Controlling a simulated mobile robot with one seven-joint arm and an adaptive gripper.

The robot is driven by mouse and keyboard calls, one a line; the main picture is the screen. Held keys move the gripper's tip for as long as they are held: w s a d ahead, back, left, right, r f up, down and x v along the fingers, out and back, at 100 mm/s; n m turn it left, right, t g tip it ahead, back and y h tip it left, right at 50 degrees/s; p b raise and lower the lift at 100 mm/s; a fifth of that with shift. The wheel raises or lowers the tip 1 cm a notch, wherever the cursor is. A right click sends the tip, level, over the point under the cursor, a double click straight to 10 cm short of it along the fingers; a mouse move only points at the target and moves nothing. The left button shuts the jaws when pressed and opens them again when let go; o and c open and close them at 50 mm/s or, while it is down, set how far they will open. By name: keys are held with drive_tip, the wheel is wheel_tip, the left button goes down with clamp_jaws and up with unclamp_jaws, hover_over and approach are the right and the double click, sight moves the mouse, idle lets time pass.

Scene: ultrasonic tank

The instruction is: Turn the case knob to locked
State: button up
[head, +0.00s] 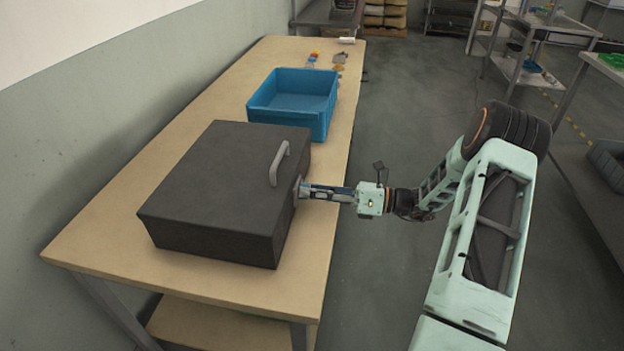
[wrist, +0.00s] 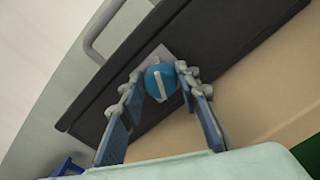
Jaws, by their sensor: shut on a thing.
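The dark grey case (head: 225,185) sits closed on the wooden table, with a light handle (head: 279,163) on its lid. It also fills the upper part of the wrist view (wrist: 225,55). In the wrist view a round blue knob (wrist: 160,82) with a pale pointer bar sits on a light plate (wrist: 150,58) on the case's side. My gripper (head: 303,190) reaches the case's right side, and its fingers hide the knob in the head view. In the wrist view my gripper's fingertips (wrist: 161,83) flank the knob on both sides, shut on it. I cannot read any lock marking.
An empty-looking blue bin (head: 293,102) stands behind the case on the wooden table (head: 110,235). Small coloured items and a white roll (head: 347,41) lie at the table's far end. The floor (head: 385,110) to the right of the table is clear around my arm.

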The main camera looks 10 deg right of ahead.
drive_tip(key=m+p, duration=0.4)
drive_tip(key=m, duration=0.2)
drive_tip(key=m+p, duration=0.2)
drive_tip(key=m, duration=0.4)
drive_tip(key=shift+f, duration=0.2)
idle(0.5)
drive_tip(key=o, duration=1.1)
drive_tip(key=shift+d, duration=0.1)
drive_tip(key=v, duration=1.2)
drive_tip(key=shift+w, duration=0.1)
